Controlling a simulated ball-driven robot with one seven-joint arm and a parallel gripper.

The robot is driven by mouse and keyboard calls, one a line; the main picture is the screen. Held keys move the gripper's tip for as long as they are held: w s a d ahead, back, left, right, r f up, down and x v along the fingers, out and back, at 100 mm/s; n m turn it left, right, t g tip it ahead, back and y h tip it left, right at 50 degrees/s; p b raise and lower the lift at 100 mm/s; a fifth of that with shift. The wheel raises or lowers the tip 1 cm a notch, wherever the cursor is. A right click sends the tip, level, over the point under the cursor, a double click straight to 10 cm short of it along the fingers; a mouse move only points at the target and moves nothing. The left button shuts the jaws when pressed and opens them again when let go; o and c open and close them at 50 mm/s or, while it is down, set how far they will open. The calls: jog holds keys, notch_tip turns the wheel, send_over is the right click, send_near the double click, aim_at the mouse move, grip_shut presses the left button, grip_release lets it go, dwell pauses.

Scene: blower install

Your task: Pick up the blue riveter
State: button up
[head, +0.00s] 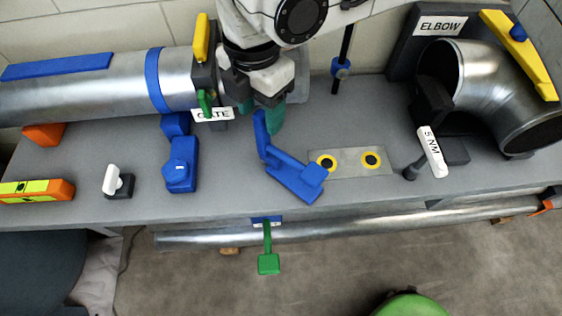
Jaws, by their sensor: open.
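The blue riveter (292,172) appears to be the blue tool with a long arm and a wider block, lying on the grey bench (235,200) near its front edge, left of a plate with two yellow rings. My gripper (272,118) points down at the tool's upper end, with teal fingertips. It is open. The fingertips overlap the upper blue arm in the picture; I cannot tell whether they touch it or straddle it. The far side of the tool's upper end is partly hidden by the fingers.
Another blue tool (181,165) stands to the left. A metal duct (120,82) with a GATE label (212,114) lies behind it. The plate with yellow rings (348,161) is to the right, then a 5 NM driver (433,152) and the ELBOW duct (487,85). A green handle (267,262) hangs below the front edge.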

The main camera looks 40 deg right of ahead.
aim_at(262, 127)
jog(key=shift+f+b, duration=0.4)
jog(key=shift+f, duration=2)
jog(key=shift+c, duration=0.4)
grip_shut()
jog(key=shift+r, duration=0.1)
